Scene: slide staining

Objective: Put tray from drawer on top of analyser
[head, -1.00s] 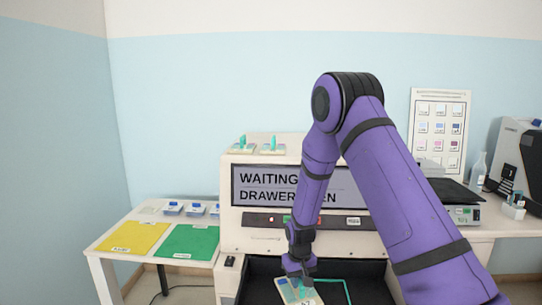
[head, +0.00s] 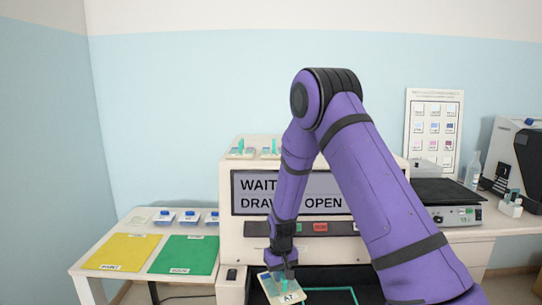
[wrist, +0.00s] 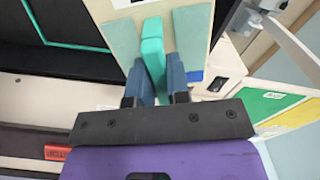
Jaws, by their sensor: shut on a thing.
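My gripper (head: 283,277) is shut on the teal upright handle of a cream tray (head: 294,294). In the wrist view the blue-grey fingers (wrist: 157,80) close on the teal handle (wrist: 152,50), with pale green slides on the tray (wrist: 192,32) on either side. The tray hangs tilted over the front left of the open black drawer (head: 335,295). The analyser (head: 232,225) is a cream box whose partly hidden screen reads "WAIT… DRAW… OPEN". Its top holds two small trays with teal handles, one at the left (head: 240,150) and one beside it (head: 268,152).
A side table at the left holds a yellow mat (head: 122,252), a green mat (head: 184,255) and several small blue-and-white containers. At the right stand a black-topped device (head: 447,190), a bottle (head: 473,170) and a grey machine (head: 515,160). My arm hides the analyser's top right.

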